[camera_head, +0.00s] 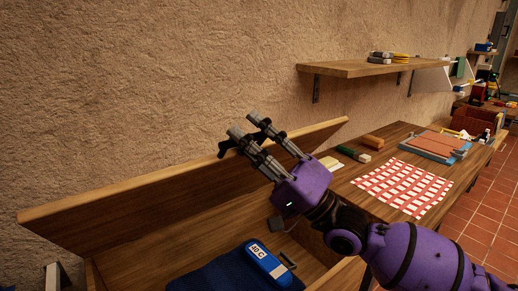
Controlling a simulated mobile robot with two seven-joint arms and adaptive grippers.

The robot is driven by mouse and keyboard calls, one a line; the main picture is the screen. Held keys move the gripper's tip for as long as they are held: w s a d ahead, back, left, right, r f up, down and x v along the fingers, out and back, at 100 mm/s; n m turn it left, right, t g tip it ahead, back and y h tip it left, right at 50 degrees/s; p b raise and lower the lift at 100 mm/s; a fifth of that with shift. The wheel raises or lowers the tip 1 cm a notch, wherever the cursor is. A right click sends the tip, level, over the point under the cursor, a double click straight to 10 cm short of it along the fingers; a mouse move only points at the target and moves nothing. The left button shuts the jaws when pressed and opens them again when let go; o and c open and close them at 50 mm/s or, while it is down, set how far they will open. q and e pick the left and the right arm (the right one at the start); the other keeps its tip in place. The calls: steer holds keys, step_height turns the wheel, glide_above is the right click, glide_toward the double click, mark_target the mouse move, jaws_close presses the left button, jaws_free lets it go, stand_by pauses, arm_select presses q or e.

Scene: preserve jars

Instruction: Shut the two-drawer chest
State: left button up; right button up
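The wooden chest (200,222) stands against the wall at lower left, with its broad lid panel raised and its inside showing. No drawer fronts are in view. A dark blue cloth (215,274) and a blue object with a white label (262,262) lie inside. My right gripper (244,125) is at the lid's upper edge, its fingers pointing up and left across it. Its two fingers are apart with a gap between them. I cannot tell whether they touch the lid. My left gripper is out of view.
To the right, a wooden worktop (398,137) bears a red-and-white checked cloth (404,187), a green-handled brush (352,153), an orange-brown block (373,142) and a tray (462,143). A wall shelf (345,69) juts out above. Tiled floor (478,207) lies at right.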

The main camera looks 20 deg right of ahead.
steer(key=v, duration=1.1)
steer(key=shift+s+d+f, duration=0.2)
steer(key=shift+s+d, duration=0.05)
steer(key=shift+d, duration=0.05)
